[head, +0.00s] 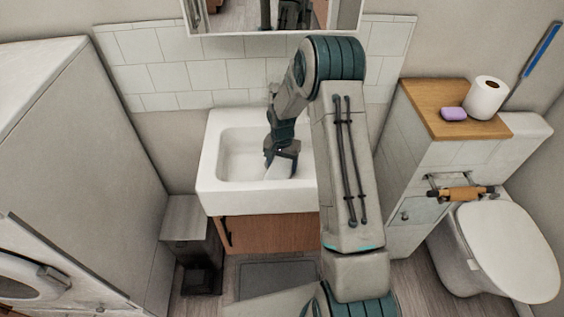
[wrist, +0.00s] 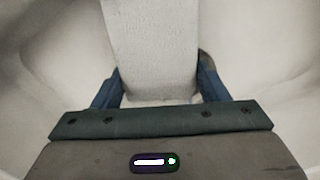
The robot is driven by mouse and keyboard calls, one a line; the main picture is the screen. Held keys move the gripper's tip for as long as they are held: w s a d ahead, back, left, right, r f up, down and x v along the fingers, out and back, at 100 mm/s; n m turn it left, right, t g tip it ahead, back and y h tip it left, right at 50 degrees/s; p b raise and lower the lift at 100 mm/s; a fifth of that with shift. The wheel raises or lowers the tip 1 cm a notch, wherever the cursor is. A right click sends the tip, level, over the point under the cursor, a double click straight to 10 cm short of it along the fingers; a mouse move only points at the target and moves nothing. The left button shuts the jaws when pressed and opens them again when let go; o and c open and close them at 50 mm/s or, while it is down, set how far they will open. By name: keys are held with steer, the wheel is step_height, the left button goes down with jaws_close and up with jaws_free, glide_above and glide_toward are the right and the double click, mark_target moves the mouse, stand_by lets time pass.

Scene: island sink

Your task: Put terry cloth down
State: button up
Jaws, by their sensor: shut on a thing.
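The terry cloth (wrist: 150,50) is a pale, off-white textured piece between my gripper's two fingers in the wrist view. My gripper (wrist: 155,92) is shut on it, with one blue finger at each side. In the head view my gripper (head: 282,170) points down inside the white sink basin (head: 235,165). Part of the pale cloth (head: 279,170) shows just below the gripper there. The basin's white walls surround the cloth in the wrist view. I cannot tell whether the cloth touches the basin floor.
A wooden ledge (head: 425,105) to the right holds a purple soap (head: 453,114) and a toilet paper roll (head: 486,97). The toilet (head: 510,245) stands at the far right. A mirror (head: 230,18) hangs above the sink. A grey bin (head: 190,240) stands left of the sink cabinet.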

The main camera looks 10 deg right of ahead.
steer(key=shift+f, duration=0.25)
steer(key=o, duration=1)
steer(key=shift+r, duration=0.15)
steer(key=shift+o, duration=0.2)
steer(key=shift+r, duration=0.1)
step_height(320, 180, up, 12)
steer(key=b, duration=0.1)
steer(key=s+a+r+n+t, duration=0.15)
steer(key=s+r+n, duration=0.25)
steer(key=s+r, duration=0.95)
steer(key=s+r+n+t, duration=0.1)
steer(key=s+r+n, duration=0.1)
steer(key=s, duration=1.4)
steer(key=shift+a+n, duration=0.3)
steer(key=shift+n, duration=0.1)
